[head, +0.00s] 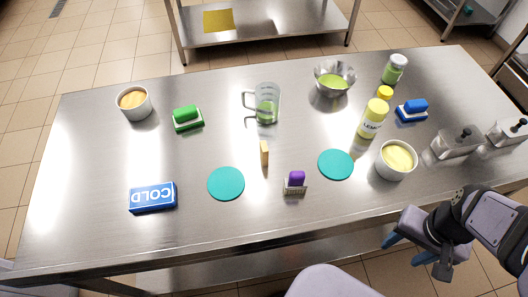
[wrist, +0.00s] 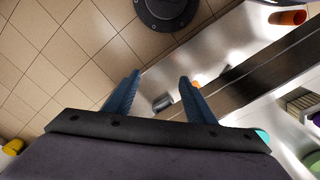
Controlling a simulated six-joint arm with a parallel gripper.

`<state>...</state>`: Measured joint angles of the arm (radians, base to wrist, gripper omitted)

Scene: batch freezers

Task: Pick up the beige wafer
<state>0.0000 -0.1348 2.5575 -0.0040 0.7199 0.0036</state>
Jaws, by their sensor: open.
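The beige wafer (head: 264,152) is a small narrow block near the middle of the steel table, in the head view. It sits between and a little behind two teal discs, apart from both. My gripper (head: 406,250) is at the lower right of the head view, off the table's front edge and far to the right of the wafer. In the wrist view, the two blue fingers of my gripper (wrist: 160,80) are spread apart with nothing between them. I cannot make out the wafer in the wrist view.
Near the wafer are the left teal disc (head: 226,184), right teal disc (head: 336,164), purple-handled brush (head: 295,183) and glass jug (head: 267,104). A blue COLD box (head: 153,197) lies at left. A lemon bottle (head: 372,119) and a bowl of yellow cream (head: 396,160) stand right.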

